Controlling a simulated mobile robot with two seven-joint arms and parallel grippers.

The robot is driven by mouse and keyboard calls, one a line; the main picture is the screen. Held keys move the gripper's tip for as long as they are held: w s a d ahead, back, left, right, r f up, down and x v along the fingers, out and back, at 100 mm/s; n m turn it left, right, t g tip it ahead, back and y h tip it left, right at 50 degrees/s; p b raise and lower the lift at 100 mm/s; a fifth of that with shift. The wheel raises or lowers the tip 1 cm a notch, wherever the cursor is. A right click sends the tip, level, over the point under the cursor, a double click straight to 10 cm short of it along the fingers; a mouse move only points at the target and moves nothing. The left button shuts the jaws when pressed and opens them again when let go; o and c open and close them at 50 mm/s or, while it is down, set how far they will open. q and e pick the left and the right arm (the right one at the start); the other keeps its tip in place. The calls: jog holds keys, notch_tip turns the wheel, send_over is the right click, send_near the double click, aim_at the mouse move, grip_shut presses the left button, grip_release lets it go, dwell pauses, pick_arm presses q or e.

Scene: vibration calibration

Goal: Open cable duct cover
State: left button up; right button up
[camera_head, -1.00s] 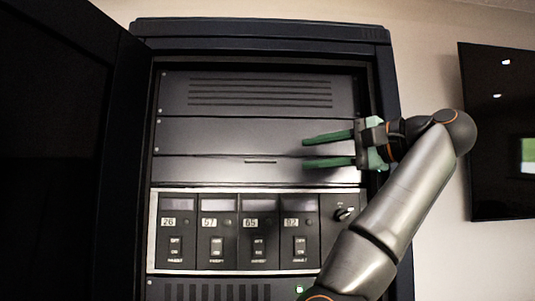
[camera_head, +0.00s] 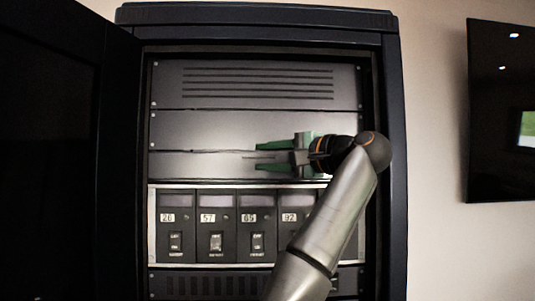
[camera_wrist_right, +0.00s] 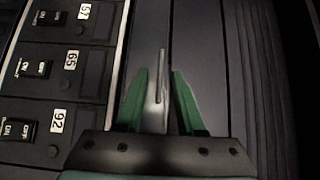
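The cable duct cover looks to be the flat dark panel (camera_head: 200,166) with a thin horizontal slot or handle (camera_head: 249,157), just above the breaker row. My right gripper (camera_head: 258,156) comes in from the right in front of this panel, with its two green fingers apart, one above and one below the slot's level. In the right wrist view the slot (camera_wrist_right: 161,75) runs lengthwise between the open fingertips (camera_wrist_right: 159,73), and nothing is gripped. Whether the fingers touch the panel cannot be told. The gripper hides the panel's right part. My left gripper is not in view.
A breaker row (camera_head: 215,226) with numbered switches sits below the panel. A vented panel (camera_head: 260,85) is above. The open cabinet door (camera_head: 50,150) is at left, the cabinet frame (camera_head: 393,150) at right. A wall screen (camera_head: 500,90) hangs farther right.

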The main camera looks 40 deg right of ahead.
grip_shut()
dwell(0.6)
